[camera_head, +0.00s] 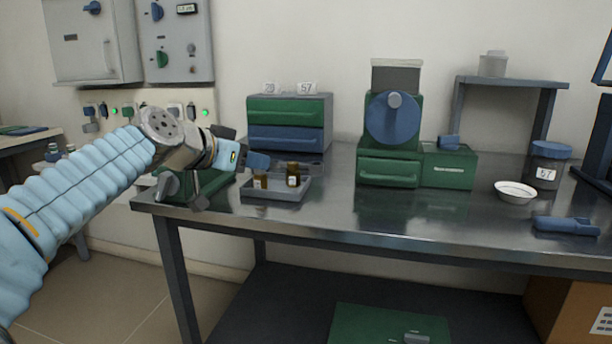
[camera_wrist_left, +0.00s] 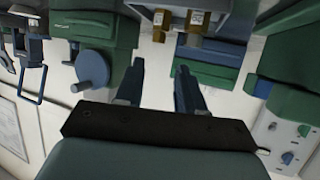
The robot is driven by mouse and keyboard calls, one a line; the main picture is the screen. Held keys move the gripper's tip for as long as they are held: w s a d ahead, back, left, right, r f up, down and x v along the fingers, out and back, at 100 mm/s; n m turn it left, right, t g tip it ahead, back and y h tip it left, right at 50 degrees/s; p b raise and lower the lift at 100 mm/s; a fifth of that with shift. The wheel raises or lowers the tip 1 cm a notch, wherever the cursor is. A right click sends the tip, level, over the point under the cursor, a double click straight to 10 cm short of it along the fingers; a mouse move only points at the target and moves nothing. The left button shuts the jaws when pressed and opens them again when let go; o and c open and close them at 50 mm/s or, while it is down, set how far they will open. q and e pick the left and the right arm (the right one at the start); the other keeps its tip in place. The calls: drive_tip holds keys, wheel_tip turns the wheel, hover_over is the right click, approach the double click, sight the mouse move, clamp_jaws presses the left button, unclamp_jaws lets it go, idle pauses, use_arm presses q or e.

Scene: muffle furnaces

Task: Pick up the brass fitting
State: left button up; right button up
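Two small brass-brown pieces stand in a shallow grey tray (camera_head: 262,194) on the metal bench: a shorter left piece (camera_head: 260,181) and a taller right piece (camera_head: 293,176) with a pale label. I cannot tell which is the brass fitting. In the left wrist view, which is upside down, two brassy pieces with pale labels, one (camera_wrist_left: 160,19) and another (camera_wrist_left: 195,19), show at the top beyond my fingers. My left gripper (camera_head: 246,152), also in the wrist view (camera_wrist_left: 160,80), is open and empty, above and left of the pieces. My right gripper is out of view.
A green and blue drawer unit (camera_head: 288,123) stands behind the tray. A green machine with a blue disc (camera_head: 391,118) is right of it. A white bowl (camera_head: 515,192), a lidded jar (camera_head: 547,165) and a blue tool (camera_head: 566,226) lie far right. The front middle of the bench (camera_head: 400,215) is clear.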

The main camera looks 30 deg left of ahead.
use_arm(q)
approach(289, 167)
drive_tip(key=x, duration=0.4)
drive_tip(key=shift+p, duration=0.3)
drive_tip(key=p+x, duration=0.1)
drive_tip(key=x, duration=0.4)
drive_tip(key=shift+w+d, duration=0.1)
clamp_jaws()
